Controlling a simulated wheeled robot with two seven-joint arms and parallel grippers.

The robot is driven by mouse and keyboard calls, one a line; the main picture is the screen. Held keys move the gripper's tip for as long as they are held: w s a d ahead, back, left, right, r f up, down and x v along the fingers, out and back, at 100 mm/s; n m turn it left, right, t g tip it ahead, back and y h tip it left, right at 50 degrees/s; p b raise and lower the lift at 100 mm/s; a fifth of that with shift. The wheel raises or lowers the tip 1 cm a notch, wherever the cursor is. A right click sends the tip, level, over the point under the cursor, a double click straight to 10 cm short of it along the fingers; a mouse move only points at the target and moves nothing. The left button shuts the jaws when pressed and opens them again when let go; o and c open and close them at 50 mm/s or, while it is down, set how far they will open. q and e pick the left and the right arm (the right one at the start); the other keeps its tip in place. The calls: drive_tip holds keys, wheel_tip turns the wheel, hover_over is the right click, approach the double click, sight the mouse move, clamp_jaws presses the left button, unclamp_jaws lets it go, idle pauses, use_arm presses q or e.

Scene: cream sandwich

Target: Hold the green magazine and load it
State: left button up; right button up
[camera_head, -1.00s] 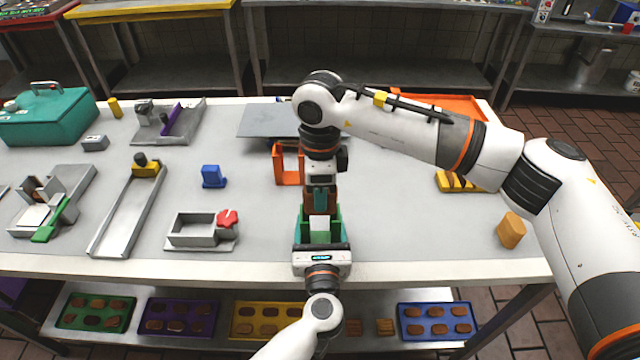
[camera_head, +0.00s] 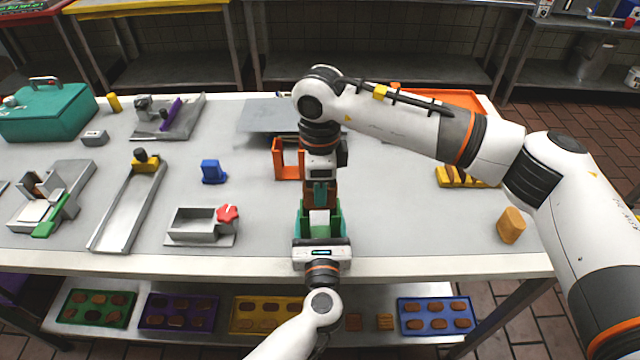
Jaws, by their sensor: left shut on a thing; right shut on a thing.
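The green magazine (camera_head: 338,222) stands near the front edge of the table, partly hidden between my two grippers. My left gripper (camera_head: 320,238) comes from the front and is shut on the magazine. My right gripper (camera_head: 320,196) points straight down from above, over the magazine's open top. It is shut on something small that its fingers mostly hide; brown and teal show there. A pale block or inner face shows low inside the magazine.
An orange frame (camera_head: 287,160) stands just behind the grippers. A grey tray with a red knob (camera_head: 228,213), a blue piece (camera_head: 213,172) and a long metal chute (camera_head: 122,222) lie to the left. A tan block (camera_head: 510,226) and a yellow rack (camera_head: 456,179) are right.

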drive_tip(key=shift+f, duration=0.15)
idle(0.4)
drive_tip(key=shift+f, duration=4.1)
drive_tip(key=o, duration=1.1)
drive_tip(key=shift+c, duration=0.2)
wheel_tip(320, 180, up, 12)
drive_tip(key=shift+r, duration=0.1)
use_arm(q)
drive_tip(key=o, duration=1.1)
drive_tip(key=shift+o, duration=0.2)
